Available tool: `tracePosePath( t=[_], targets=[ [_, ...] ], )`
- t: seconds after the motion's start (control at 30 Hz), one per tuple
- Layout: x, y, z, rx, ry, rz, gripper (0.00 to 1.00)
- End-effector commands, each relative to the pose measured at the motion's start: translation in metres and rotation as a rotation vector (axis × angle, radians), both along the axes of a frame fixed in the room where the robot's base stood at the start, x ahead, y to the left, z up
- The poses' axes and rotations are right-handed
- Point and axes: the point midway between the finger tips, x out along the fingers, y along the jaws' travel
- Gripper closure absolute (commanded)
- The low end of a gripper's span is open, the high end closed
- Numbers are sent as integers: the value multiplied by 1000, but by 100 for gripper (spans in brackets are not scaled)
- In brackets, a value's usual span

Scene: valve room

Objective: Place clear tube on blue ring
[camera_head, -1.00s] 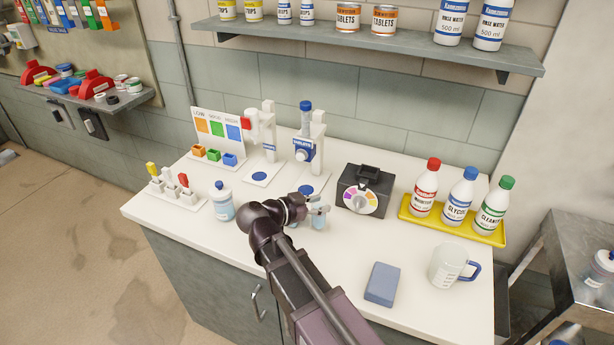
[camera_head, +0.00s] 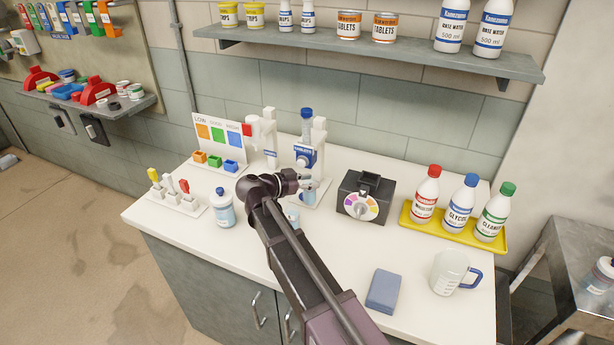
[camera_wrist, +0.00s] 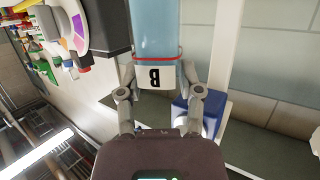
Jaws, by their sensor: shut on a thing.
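The clear tube (camera_wrist: 158,32) is between the fingers of my gripper (camera_wrist: 159,92). It holds bluish liquid, and has a red line and a white tag marked B, upside down in the wrist view. In the head view my gripper (camera_head: 307,183) holds the tube (camera_head: 309,194) in front of the blue-headed dispenser stand (camera_head: 318,150), above its white base (camera_head: 325,191). The blue ring on that base is hidden behind my gripper and the tube. I cannot tell whether the tube touches the base.
A black box with a coloured dial (camera_head: 362,203) stands close to the right of the tube. A red-headed stand (camera_head: 270,140) is to the left. The front right counter holds a blue sponge (camera_head: 384,291) and a jug (camera_head: 450,272).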

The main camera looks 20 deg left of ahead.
Motion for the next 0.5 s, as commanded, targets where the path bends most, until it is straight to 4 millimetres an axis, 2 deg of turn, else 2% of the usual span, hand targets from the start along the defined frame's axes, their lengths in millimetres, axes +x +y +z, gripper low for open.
tracePosePath(
  t=[0.27,0.5],
  targets=[
    [6,4,0,0,0,-1,100],
    [36,21,0,0,0,-1,100]
  ],
)
